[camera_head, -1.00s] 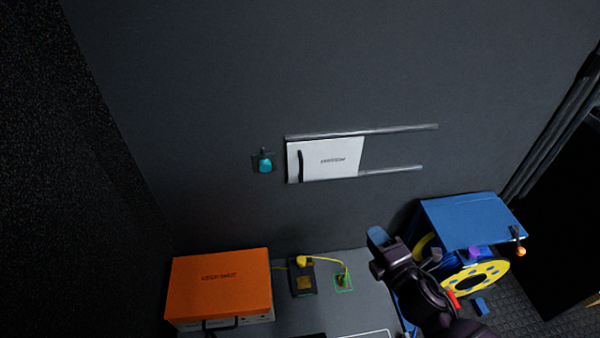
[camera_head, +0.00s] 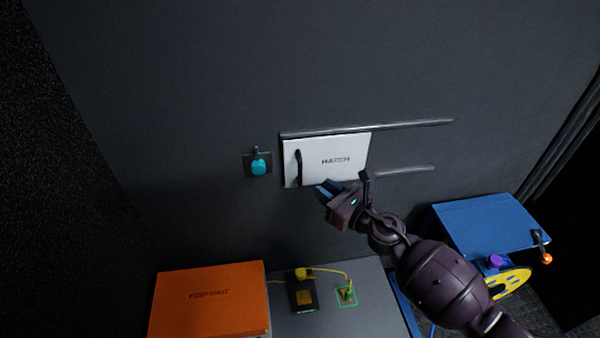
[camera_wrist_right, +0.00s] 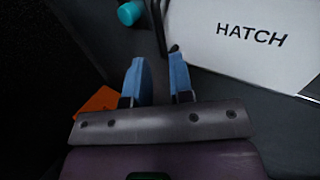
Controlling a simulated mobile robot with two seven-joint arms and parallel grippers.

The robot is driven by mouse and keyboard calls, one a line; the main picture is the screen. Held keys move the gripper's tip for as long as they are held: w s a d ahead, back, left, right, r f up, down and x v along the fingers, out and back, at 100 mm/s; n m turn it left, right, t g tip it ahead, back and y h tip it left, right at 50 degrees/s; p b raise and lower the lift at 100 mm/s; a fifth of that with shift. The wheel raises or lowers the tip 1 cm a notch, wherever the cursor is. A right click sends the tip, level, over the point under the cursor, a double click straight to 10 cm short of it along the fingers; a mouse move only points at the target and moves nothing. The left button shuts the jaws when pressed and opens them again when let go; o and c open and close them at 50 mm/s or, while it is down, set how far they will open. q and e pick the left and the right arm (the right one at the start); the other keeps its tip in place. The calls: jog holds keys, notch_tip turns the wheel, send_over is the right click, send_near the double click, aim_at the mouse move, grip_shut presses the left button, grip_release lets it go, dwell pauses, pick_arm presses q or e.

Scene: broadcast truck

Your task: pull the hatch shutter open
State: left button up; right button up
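The white hatch shutter (camera_head: 335,160), marked HATCH, sits on the dark wall between two rails, at their left end. Its black upright handle (camera_head: 298,167) is near its left edge. My right gripper (camera_head: 324,188) is in front of the shutter's lower edge, a little right of and below the handle. In the right wrist view the blue fingers (camera_wrist_right: 160,72) are apart with nothing between them. The handle (camera_wrist_right: 159,28) shows just beyond the fingertips there, and the shutter (camera_wrist_right: 245,45) is to the right. My left gripper is not in view.
A teal knob (camera_head: 258,166) is on the wall left of the shutter. The upper rail (camera_head: 415,125) runs on to the right over bare wall. Below are an orange box (camera_head: 210,300), a small black device (camera_head: 302,292) with a yellow cable, and a blue case (camera_head: 485,225).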

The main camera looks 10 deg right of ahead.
aim_at(300, 185)
jog(key=b+x, duration=0.1)
jog(key=x, duration=0.7)
jog(key=shift+w+a, duration=0.25)
jog(key=shift+c, duration=0.3)
grip_shut()
